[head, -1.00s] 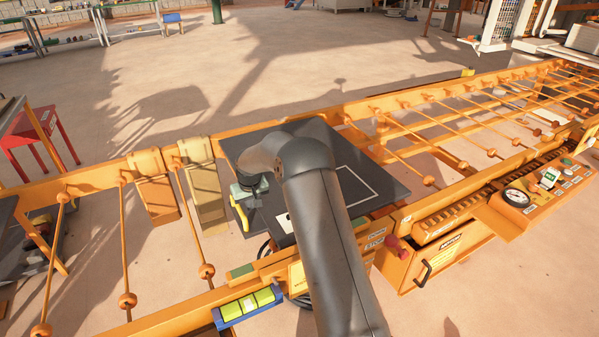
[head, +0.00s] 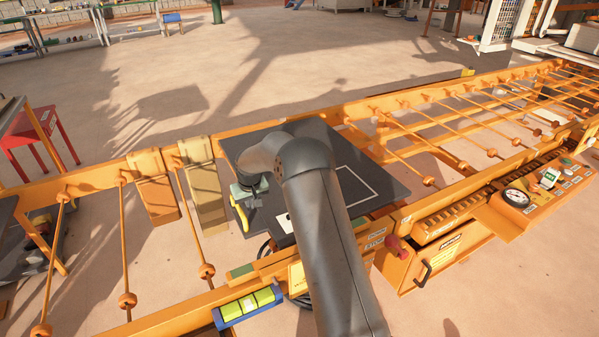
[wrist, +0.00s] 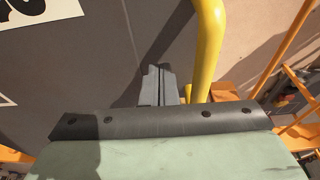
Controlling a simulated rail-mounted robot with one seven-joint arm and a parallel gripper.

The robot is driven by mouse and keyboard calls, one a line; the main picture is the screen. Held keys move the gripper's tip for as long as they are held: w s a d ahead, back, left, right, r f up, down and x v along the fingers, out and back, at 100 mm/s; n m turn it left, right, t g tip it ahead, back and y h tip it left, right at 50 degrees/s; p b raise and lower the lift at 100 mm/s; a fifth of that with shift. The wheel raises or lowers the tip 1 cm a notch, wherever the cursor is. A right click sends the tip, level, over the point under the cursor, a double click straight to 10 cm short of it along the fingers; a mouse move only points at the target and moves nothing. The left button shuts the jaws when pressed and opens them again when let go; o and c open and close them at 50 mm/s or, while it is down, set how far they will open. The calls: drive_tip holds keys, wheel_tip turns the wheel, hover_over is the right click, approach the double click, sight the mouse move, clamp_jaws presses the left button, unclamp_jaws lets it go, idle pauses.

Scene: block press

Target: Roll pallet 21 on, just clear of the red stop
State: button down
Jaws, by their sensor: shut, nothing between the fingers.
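A dark grey pallet (head: 375,180) with a white outline lies across the orange roller track, partly hidden behind my arm. In the wrist view the pallet (wrist: 95,75) fills the left, with part of a white label in black print; its number is not readable. A yellow bent bar (head: 240,216) stands at the pallet's left edge and also shows in the wrist view (wrist: 209,45). My gripper (wrist: 160,72) is shut and empty, just left of the bar there; contact is unclear. In the head view my gripper (head: 250,194) is over the pallet's left edge. A red knob-like piece (head: 396,246) is at the front rail, right of my arm.
Bare rollers run right (head: 480,125) and left (head: 124,250) of the pallet. An orange block (head: 155,188) and a tan block (head: 205,185) hang at the back rail. A gauge panel (head: 530,195) stands front right. A blue-framed yellow-green box (head: 248,306) is at the front rail.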

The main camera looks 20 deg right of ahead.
drive_tip(key=a+b, duration=0.1)
drive_tip(key=a, duration=0.5)
drive_tip(key=s+a+b, duration=0.1)
drive_tip(key=a, duration=0.5)
drive_tip(key=a+b, duration=0.1)
drive_tip(key=a, duration=0.6)
drive_tip(key=shift+s, duration=0.35)
drive_tip(key=shift+s+a, duration=0.2)
drive_tip(key=shift+a, duration=1.25)
drive_tip(key=shift+s+a, duration=0.5)
drive_tip(key=shift+a, duration=4.9)
wheel_tip(320, 180, up, 10)
drive_tip(key=d+p, duration=0.2)
drive_tip(key=p, duration=0.3)
drive_tip(key=shift+w, duration=0.1)
